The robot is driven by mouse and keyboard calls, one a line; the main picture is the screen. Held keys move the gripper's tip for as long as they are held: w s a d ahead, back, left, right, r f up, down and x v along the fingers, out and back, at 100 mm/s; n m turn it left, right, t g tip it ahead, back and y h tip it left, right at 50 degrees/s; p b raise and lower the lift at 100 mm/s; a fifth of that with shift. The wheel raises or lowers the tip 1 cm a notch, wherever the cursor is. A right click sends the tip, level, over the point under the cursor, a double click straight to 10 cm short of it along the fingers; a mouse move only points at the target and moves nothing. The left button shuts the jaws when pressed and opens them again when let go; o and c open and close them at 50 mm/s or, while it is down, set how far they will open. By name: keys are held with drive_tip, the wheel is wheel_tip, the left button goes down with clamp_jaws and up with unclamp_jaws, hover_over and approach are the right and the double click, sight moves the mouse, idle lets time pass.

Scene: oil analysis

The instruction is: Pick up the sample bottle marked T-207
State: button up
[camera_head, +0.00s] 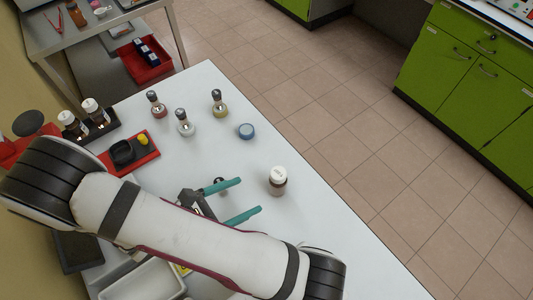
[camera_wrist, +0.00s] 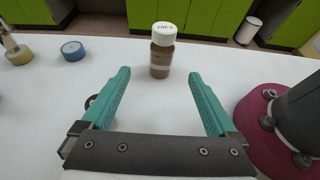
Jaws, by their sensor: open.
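A sample bottle (camera_head: 278,181) with a white cap and brown contents stands upright on the white table. In the wrist view the bottle (camera_wrist: 161,58) stands ahead, centred between the fingers; its cap bears small dark text that I cannot read surely. My gripper (camera_head: 248,196) has two teal fingers, open and empty, pointing at the bottle from its left in the head view. In the wrist view my gripper (camera_wrist: 159,74) shows its fingertips wide apart, short of the bottle and not touching it. Two similar white-capped bottles (camera_head: 82,118) stand in a black rack at the left.
A blue round item (camera_head: 246,131) and several small dark-topped vessels (camera_head: 185,122) stand farther back. A red tray (camera_head: 140,152) with black and yellow items lies at left. A white bin (camera_head: 145,281) is at the lower left. The table around the bottle is clear; its right edge is near.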

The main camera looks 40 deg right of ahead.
sight(286, 178)
drive_tip(key=x, duration=1.4)
drive_tip(key=shift+s+d, duration=0.1)
drive_tip(key=shift+s, duration=0.05)
clamp_jaws()
